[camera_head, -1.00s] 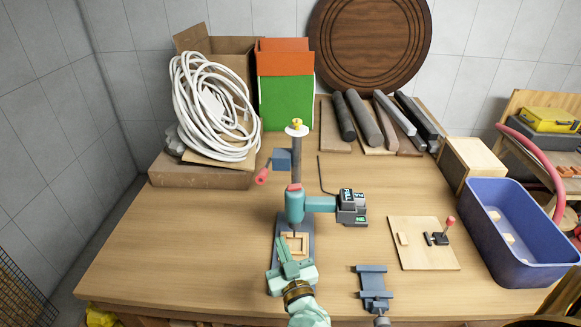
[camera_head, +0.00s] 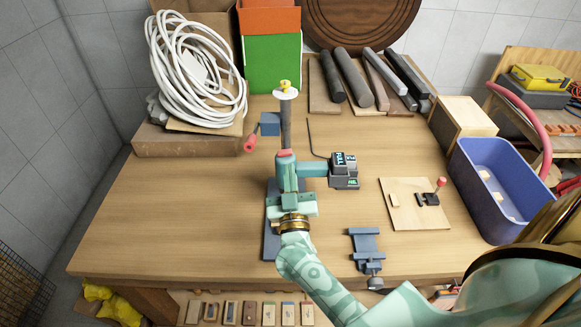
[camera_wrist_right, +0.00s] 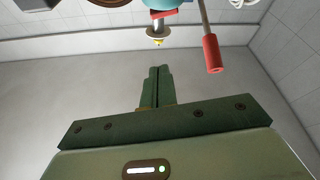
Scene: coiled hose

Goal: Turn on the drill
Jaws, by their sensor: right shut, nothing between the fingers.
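The drill press stands on the wooden table, with a teal head (camera_head: 285,168), a grey column (camera_head: 286,125) and a blue-grey base (camera_head: 271,242). A teal arm joins its head to a dark box with labels and a green mark (camera_head: 344,170). Its red-tipped handle (camera_head: 250,143) sticks out left; it also shows in the right wrist view (camera_wrist_right: 212,54). My right gripper (camera_head: 289,194) is shut and empty, just in front of the drill's head; I cannot tell whether they touch. Its closed fingers (camera_wrist_right: 157,86) show in the right wrist view. It hides the wooden frame on the base. My left gripper is out of view.
A blue vise (camera_head: 365,243) and a board with a red-knobbed lever (camera_head: 414,205) lie to the right. A blue bin (camera_head: 495,190) stands beyond them. A coiled white hose (camera_head: 195,75) is at back left.

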